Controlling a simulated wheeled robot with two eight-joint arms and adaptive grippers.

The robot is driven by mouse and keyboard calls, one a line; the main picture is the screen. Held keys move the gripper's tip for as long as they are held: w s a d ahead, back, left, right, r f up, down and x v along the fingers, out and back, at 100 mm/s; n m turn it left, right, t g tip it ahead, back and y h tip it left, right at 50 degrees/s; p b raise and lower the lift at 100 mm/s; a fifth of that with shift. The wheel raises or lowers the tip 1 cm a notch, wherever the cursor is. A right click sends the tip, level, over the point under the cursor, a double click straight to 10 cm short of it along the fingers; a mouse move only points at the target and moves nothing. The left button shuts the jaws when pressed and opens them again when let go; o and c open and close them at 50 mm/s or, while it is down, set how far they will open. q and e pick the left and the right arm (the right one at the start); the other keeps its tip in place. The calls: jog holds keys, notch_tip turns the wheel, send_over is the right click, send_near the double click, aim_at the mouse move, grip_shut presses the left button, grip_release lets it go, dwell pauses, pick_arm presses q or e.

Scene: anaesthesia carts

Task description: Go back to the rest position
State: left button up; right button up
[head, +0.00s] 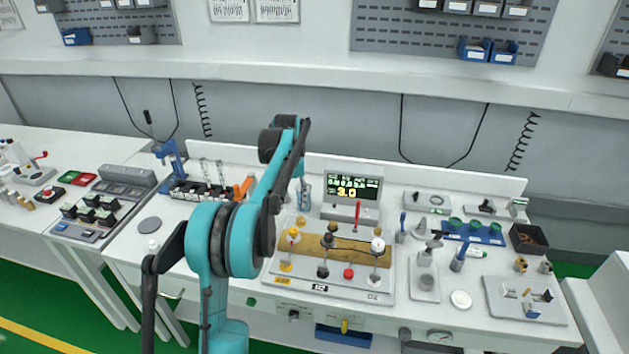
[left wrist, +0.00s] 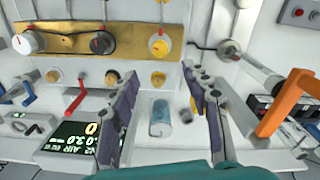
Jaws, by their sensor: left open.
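My left arm, teal and black, rises through the middle of the head view in front of the bench. In the left wrist view my left gripper (left wrist: 168,105) is open, with its two dark fingers apart and nothing held between them. A light blue cylinder (left wrist: 161,118) shows in the gap between the fingers, on the white surface beyond; I cannot tell its distance from them. In the head view the arm covers part of the bench, and I cannot make out the fingertips clearly. My right gripper is in neither view.
A board with a brass-coloured block (head: 335,248) stands mid-bench before a lit display (head: 353,188). An orange lever (left wrist: 285,103) is beside the gripper. Left are a blue press (head: 170,157) and dark racks; right are a blue tray (head: 472,232) and a dark bin (head: 527,239).

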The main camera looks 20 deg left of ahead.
pick_arm(q)
jog(key=s+d+r+m+t+b, duration=0.1)
jog(key=s+d+r+t, duration=0.15)
jog(key=s+d, duration=0.4)
jog(key=s+d+r+m+t+b, duration=0.1)
jog(key=s+d+r+m, duration=0.15)
jog(key=s+d, duration=0.4)
jog(key=s+d+f+t, duration=0.1)
jog(key=s+d+f, duration=0.1)
jog(key=s, duration=0.3)
jog(key=s+d+f+m+t+b, duration=0.1)
jog(key=s+d+f, duration=0.2)
jog(key=s+d, duration=0.1)
jog(key=s+d+f+m+t, duration=0.1)
jog(key=s+d+f, duration=0.1)
jog(key=s, duration=0.4)
jog(key=shift+s+d+f+t, duration=0.3)
jog(key=shift+d+f+t, duration=0.1)
jog(key=shift+f, duration=0.25)
dwell(0.6)
